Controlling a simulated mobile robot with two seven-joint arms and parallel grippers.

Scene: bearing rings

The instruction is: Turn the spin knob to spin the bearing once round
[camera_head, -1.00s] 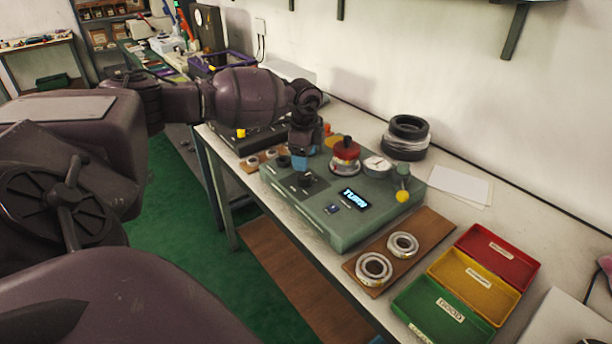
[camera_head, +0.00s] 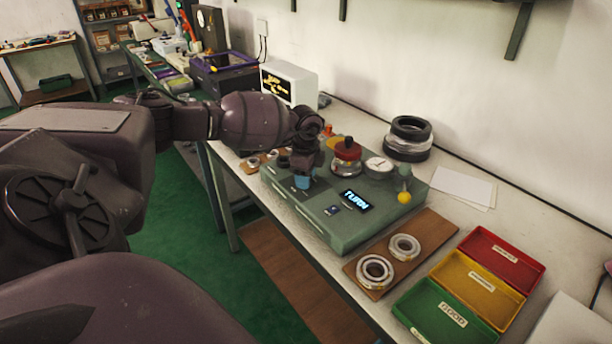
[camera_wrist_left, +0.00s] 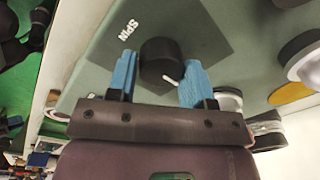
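The black spin knob (camera_wrist_left: 158,62) with a white pointer mark sits on the dark panel labelled SPIN in the left wrist view. In the head view it is hidden by my gripper. My left gripper (camera_head: 303,182) is low over the green tester box (camera_head: 345,238). In the left wrist view, the blue fingers of my left gripper (camera_wrist_left: 160,68) stand open on either side of the knob; I cannot tell whether either touches it. The display (camera_head: 356,201) reads TURN. A red-topped part (camera_head: 346,150) stands on the box, probably over the bearing. My right gripper is not in view.
A brown board (camera_head: 433,228) with two bearing rings (camera_head: 375,269) lies in front of the box. A gauge (camera_head: 379,166) and a yellow-knobbed lever (camera_head: 404,197) are on the box.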

